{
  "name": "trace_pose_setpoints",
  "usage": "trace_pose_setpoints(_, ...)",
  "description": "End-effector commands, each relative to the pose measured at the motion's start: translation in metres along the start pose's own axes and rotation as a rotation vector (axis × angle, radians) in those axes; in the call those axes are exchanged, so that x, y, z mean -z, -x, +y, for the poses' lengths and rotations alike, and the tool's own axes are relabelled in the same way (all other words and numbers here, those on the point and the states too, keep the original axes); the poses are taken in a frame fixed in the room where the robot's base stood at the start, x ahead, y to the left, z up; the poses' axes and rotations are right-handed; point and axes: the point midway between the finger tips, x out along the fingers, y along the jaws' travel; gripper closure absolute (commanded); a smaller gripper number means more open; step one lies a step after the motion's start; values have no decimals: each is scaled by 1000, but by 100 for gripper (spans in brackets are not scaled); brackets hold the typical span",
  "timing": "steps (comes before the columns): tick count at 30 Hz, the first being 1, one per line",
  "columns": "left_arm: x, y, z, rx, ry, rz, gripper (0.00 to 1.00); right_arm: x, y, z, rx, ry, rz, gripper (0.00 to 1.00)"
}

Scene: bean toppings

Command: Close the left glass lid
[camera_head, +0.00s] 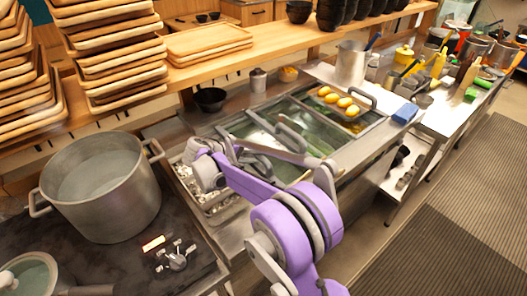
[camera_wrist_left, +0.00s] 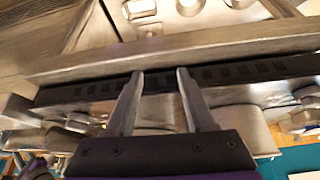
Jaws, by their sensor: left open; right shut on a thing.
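The counter unit with glass lids (camera_head: 352,135) lies in the middle of the head view. The left glass lid (camera_head: 240,126) is partly hidden behind my purple right arm, so how far it is open is unclear. My right gripper (camera_head: 232,150) is at the left end of the unit. It is shut on what looks like the lid's grey handle (camera_head: 275,153); the contact is small and partly covered by the arm. My left gripper (camera_wrist_left: 160,73) is open in the left wrist view, with nothing between its fingers. It does not show in the head view.
A large steel pot (camera_head: 100,190) stands on the dark stove at left. Stacked wooden trays (camera_head: 110,50) and black bowls (camera_head: 335,12) are on the shelf behind. Yellow items (camera_head: 335,97) lie at the unit's far right end, near a blue block (camera_head: 405,113). Floor at right is clear.

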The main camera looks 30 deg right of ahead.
Motion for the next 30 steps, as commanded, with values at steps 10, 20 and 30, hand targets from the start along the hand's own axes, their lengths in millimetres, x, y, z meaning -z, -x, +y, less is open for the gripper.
trace_pose_setpoints(10,0,0,0,0,0,0,46,0,0,0,2,0,0,58)
trace_pose_setpoints(20,0,0,0,0,0,0,46,0,0,0,1,0,0,40)
trace_pose_setpoints(30,-1,-1,0,0,0,-1,46,1,39,-1,1,3,4,40)
